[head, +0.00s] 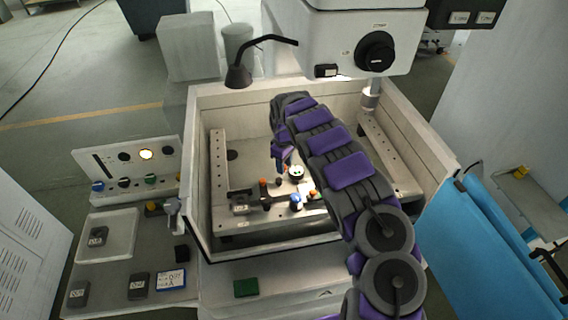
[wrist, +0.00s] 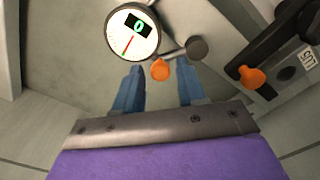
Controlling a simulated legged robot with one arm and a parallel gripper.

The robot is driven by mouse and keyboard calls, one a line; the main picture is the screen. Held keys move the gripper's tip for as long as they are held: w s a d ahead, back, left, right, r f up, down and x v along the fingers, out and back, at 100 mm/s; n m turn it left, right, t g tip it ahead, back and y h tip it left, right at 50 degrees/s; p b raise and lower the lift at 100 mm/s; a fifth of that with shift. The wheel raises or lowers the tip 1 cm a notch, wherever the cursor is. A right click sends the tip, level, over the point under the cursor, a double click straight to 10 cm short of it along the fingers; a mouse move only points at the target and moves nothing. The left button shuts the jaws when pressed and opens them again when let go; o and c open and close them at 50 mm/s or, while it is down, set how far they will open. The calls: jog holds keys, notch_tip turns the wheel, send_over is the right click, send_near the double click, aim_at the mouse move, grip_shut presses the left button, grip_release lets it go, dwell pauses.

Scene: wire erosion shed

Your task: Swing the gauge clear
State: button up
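The gauge (wrist: 132,35) has a round white dial with a red needle and a small black display with green digits. In the wrist view it is at the top left, beyond my fingertips. In the head view the gauge (head: 296,172) shows small inside the machine tank, just right of my gripper (head: 281,166). In the wrist view my gripper (wrist: 160,84) is open, its two blue fingers apart with nothing held. An orange knob (wrist: 160,69) and a grey round knob (wrist: 196,47) beside the dial appear between and beyond the fingertips. Contact cannot be told.
A dark clamp with another orange knob (wrist: 252,76) lies to the right in the wrist view. The tank walls (head: 425,160) surround my arm. The machine head (head: 360,42) hangs above the back, with a black lamp (head: 238,76) to its left. A control panel (head: 128,166) stands outside left.

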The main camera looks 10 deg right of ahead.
grip_shut()
jog(key=shift+w, duration=0.1)
dwell(0.5)
jog(key=shift+w+a+r+n+p, duration=0.1)
jog(key=shift+a+n+p, duration=0.65)
jog(key=shift+n, duration=1.1)
jog(key=shift+w+a+n+p, duration=0.1)
jog(key=shift+a+n+p, duration=0.65)
jog(key=shift+n, duration=1.05)
jog(key=shift+w+a+r+n+p, duration=0.1)
jog(key=shift+a+n+p, duration=0.6)
jog(key=shift+n, duration=1.15)
